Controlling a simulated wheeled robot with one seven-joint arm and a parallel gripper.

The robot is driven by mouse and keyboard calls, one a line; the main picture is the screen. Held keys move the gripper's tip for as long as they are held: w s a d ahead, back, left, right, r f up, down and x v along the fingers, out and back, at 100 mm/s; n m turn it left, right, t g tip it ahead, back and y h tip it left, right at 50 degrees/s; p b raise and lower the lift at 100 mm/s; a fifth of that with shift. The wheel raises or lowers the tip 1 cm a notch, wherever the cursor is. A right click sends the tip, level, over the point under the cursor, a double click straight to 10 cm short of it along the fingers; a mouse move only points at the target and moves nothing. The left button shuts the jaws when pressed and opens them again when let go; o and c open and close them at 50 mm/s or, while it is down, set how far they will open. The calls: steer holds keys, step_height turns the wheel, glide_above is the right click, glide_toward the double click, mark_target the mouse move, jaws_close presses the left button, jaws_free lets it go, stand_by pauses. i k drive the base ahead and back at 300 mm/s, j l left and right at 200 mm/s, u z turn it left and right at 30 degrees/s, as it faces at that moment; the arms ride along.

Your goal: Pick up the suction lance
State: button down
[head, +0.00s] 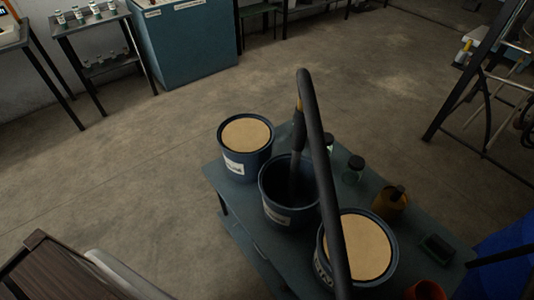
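The suction lance (297,140) looks like a dark upright tube with a yellow-orange band near its top. Its lower end stands inside an open, dark blue drum (271,212), the middle one of three on a grey-blue table (222,187). A thick black hose (322,160) bends over from the top of the lance and runs down towards the bottom of the picture, passing in front of the right-hand drum. The lance's tip is hidden in the dark drum. My gripper is not in view.
Two drums with tan tops flank the open one, one behind left (246,136) and one front right (358,247). Jars (354,171), an amber bottle (389,204) and an orange cup (426,290) crowd the table's right side.

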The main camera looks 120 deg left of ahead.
mark_target(299, 129)
steer(key=u, duration=0.45)
steer(key=l+u, duration=0.1)
steer(key=u, duration=1.25)
steer(key=k+u, duration=0.1)
steer(key=u, duration=0.35)
steer(key=l+u, duration=0.1)
steer(key=u, duration=0.8)
steer(key=i+j, duration=0.15)
steer(key=j, duration=0.25)
steer(key=i+j+u, duration=0.15)
steer(key=j, duration=0.2)
